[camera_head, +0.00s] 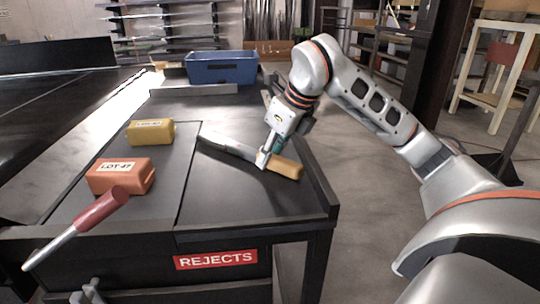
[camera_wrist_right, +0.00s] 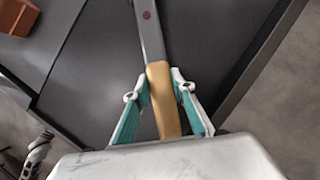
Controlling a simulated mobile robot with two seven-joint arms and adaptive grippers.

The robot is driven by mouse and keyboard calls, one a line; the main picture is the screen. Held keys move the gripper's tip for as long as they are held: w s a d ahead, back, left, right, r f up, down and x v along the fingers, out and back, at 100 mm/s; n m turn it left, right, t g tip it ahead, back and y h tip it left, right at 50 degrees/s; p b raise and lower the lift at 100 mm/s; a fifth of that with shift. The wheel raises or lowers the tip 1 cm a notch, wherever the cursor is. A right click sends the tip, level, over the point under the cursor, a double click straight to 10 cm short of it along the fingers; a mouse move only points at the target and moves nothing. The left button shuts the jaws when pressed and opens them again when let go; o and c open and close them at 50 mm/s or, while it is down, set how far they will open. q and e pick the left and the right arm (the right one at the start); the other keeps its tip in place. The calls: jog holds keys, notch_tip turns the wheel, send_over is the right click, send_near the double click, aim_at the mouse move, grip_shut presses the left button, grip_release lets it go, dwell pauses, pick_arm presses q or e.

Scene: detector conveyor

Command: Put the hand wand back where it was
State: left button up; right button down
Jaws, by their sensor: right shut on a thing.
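The hand wand has a long grey paddle (camera_head: 228,144) and a tan handle (camera_head: 286,168). It lies at or just above the dark table top, right of the blocks; I cannot tell whether it touches. My right gripper (camera_head: 265,156) is shut on the wand near where handle and paddle meet. In the right wrist view, its two teal-padded fingers (camera_wrist_right: 161,84) sit on either side of the tan handle (camera_wrist_right: 162,95), with the grey paddle (camera_wrist_right: 150,35) pointing away. A small grey part at the bottom left of the head view may be my left gripper (camera_head: 88,290); its jaws are unclear.
A yellow block (camera_head: 150,132) and an orange block (camera_head: 120,177) labelled LOT-47 sit on the left. A red-handled rod (camera_head: 100,208) slants over the front edge. A blue bin (camera_head: 222,68) stands at the back. A red REJECTS sign (camera_head: 215,260) is on the front. The table around the wand is clear.

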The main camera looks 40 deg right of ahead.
jog(key=shift+f, duration=0.15)
jog(key=c, duration=1.7)
grip_release()
jog(key=shift+r, duration=0.25)
jog(key=p+v, duration=0.2)
jog(key=v, duration=1)
